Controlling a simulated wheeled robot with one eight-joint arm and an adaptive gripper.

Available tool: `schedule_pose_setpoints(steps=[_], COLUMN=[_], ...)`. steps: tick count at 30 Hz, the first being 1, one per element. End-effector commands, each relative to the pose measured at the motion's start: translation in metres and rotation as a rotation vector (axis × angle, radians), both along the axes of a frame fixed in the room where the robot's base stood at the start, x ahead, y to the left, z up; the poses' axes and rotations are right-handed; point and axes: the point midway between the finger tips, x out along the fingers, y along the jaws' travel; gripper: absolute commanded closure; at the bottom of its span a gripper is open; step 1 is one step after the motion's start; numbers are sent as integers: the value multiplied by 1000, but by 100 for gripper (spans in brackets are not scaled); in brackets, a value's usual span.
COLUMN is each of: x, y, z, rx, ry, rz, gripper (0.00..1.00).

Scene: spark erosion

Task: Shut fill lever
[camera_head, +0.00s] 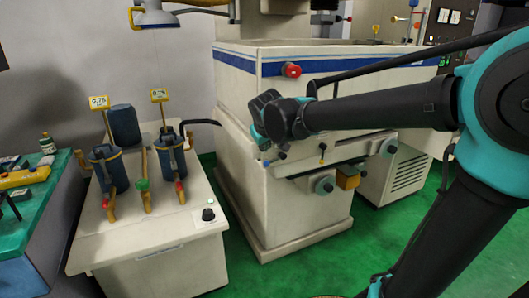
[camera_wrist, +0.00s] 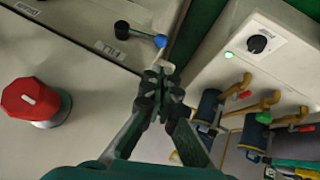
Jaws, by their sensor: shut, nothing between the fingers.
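The fill lever is a short black handle with a blue knob (camera_wrist: 160,41) at its end. In the wrist view it lies across the pale machine panel, its black pivot at the left, beside a FILL label (camera_wrist: 108,48). My gripper (camera_wrist: 162,72) is shut and empty, with its fingertips just below the blue knob in the picture. I cannot tell whether they touch it. In the head view a small blue knob (camera_head: 266,163) shows on the machine front below my wrist; my fingertips are hard to make out there.
A red button (camera_wrist: 30,100) stands out from the panel; it also shows in the head view (camera_head: 291,70). A DRAIN label (camera_wrist: 28,8) is at the wrist view's top left. A filter unit (camera_head: 150,245) with blue canisters stands left of the machine. Green floor separates them.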

Motion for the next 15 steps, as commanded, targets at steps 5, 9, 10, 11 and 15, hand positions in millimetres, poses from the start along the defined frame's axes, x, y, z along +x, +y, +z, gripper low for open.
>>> schedule_pose_setpoints(steps=[5, 9, 10, 11, 15], x=[19, 34, 36, 39, 50], y=[2, 4, 4, 4, 5], z=[-21, -39, -43, -46, -59], rx=[1, 1, 0, 0, 0], ry=[1, 1, 1, 0, 0], rz=[-2, -2, -1, -2, -2], gripper=[100, 100, 100, 100, 100])
